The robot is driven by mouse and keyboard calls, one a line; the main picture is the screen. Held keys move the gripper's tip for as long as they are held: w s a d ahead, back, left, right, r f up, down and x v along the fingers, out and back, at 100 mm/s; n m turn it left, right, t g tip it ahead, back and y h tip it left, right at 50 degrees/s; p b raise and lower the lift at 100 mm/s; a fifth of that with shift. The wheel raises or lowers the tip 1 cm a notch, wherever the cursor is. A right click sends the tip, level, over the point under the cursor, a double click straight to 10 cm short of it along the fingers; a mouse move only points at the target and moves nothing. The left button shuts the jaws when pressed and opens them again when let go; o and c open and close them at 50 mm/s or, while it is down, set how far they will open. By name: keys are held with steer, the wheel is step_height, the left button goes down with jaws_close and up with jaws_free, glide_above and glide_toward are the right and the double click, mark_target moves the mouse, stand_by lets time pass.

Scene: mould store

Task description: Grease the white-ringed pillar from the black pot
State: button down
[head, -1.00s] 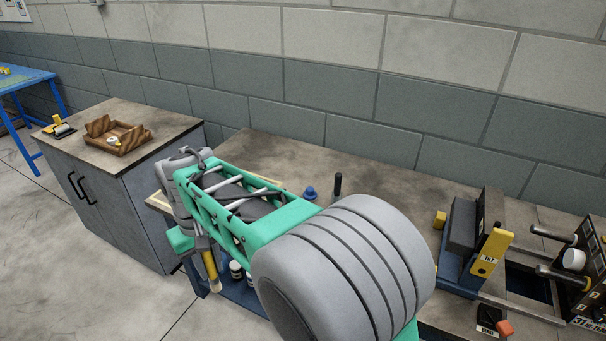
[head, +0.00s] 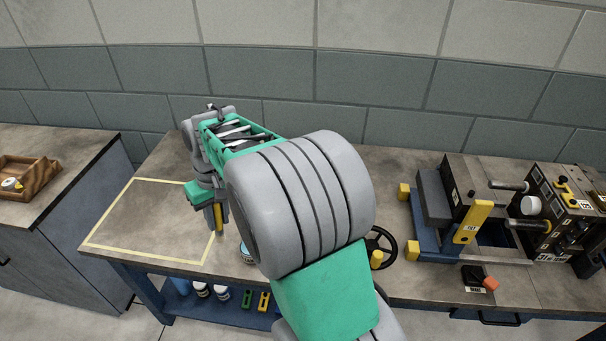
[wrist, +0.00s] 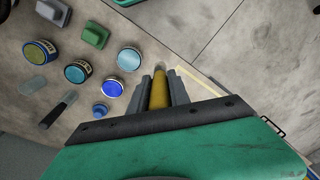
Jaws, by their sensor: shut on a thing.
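My gripper (head: 217,228) is shut on a yellow-handled tool (wrist: 159,92), over the bench by the right side of a yellow-taped area. Several round pots stand left of my gripper in the wrist view: one with an olive top (wrist: 40,53), a teal one (wrist: 77,72), a blue one (wrist: 113,89) and a pale blue one (wrist: 129,59). I cannot tell which is the black pot. The mould at the right has silver pillars (head: 508,185) and a white round part (head: 530,206); whether that part rings a pillar is unclear.
The taped area (head: 150,181) is clear. A black handwheel (head: 381,246) is right of my arm. A wooden tray (head: 30,178) sits on the left cabinet.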

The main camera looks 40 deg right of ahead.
steer(key=s+d+f+m+t+y+p, duration=0.1)
steer(key=s+d+m+p, duration=0.15)
steer(key=d, duration=1.05)
steer(key=s+d+f+m+t+y+p, duration=0.15)
steer(key=d+p, duration=0.25)
steer(key=d, duration=0.8)
step_height(320, 180, down, 6)
steer(key=b, duration=0.4)
steer(key=shift+n+h, duration=0.4)
steer(key=shift+h, duration=0.05)
steer(key=shift+s+a+f+b, duration=0.1)
steer(key=shift+f+b, duration=0.3)
steer(key=shift+f, duration=0.25)
step_height(320, 180, up, 7)
steer(key=p, duration=0.4)
steer(key=shift+p, duration=0.35)
